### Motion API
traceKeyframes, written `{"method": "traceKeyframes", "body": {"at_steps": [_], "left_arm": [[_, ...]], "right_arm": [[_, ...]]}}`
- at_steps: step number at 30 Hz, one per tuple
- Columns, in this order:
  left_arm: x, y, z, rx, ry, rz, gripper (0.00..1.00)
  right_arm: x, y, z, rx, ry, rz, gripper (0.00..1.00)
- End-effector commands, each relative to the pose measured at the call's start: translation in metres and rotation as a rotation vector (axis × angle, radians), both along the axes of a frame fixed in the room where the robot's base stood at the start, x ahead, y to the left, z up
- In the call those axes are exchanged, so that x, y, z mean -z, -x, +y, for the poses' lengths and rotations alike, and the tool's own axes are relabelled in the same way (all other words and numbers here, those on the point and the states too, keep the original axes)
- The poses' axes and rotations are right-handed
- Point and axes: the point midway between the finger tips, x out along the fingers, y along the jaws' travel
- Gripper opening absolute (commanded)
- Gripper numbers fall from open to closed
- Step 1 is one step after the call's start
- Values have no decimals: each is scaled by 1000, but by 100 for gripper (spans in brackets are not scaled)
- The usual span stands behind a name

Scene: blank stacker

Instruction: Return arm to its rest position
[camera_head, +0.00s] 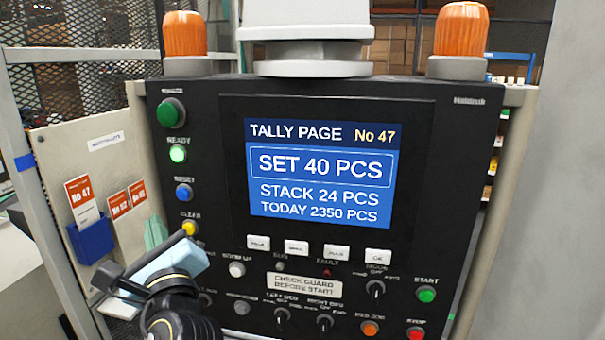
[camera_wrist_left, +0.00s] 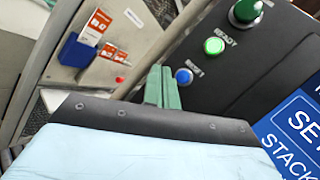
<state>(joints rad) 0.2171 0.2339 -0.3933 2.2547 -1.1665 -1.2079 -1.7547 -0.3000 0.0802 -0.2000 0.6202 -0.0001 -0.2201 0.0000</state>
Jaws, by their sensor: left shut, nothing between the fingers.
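My left gripper (camera_head: 154,226) is at the lower left of the head view, in front of the left edge of the black control panel (camera_head: 410,200). Its light-blue body and dark wrist cover part of the panel's lower left. In the left wrist view its green fingers (camera_wrist_left: 161,84) are together with nothing between them. They overlap the panel edge beside the blue RESET button (camera_wrist_left: 184,76); whether they touch anything I cannot tell. My right gripper is not in view.
The panel's screen (camera_head: 320,174) reads TALLY PAGE No 47, SET 40 PCS, STACK 24 PCS, TODAY 2350 PCS. Buttons and knobs surround it, including a lit green READY lamp (camera_head: 178,154). A blue card holder (camera_head: 92,240) hangs on the left plate. Mesh fencing (camera_head: 85,95) stands behind.

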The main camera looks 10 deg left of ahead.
Motion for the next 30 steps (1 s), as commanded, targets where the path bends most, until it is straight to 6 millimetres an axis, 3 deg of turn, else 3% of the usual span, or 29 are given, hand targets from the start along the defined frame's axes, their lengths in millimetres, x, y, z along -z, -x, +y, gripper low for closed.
{"method": "traceKeyframes", "body": {"at_steps": [5,8,12,15,21,27,30], "left_arm": [[83,14,5,84,438,38,0],[144,35,3,78,794,54,0],[220,80,-8,-43,1277,57,0],[261,118,-20,-192,1571,40,0],[307,184,-43,-527,1959,-15,0],[330,243,-64,-884,2185,-90,0],[366,236,-66,-907,2186,-91,0]], "right_arm": [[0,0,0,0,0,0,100],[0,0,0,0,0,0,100],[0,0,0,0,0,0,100],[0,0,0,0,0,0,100],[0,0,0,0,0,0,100],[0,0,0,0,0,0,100],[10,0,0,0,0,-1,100]]}}
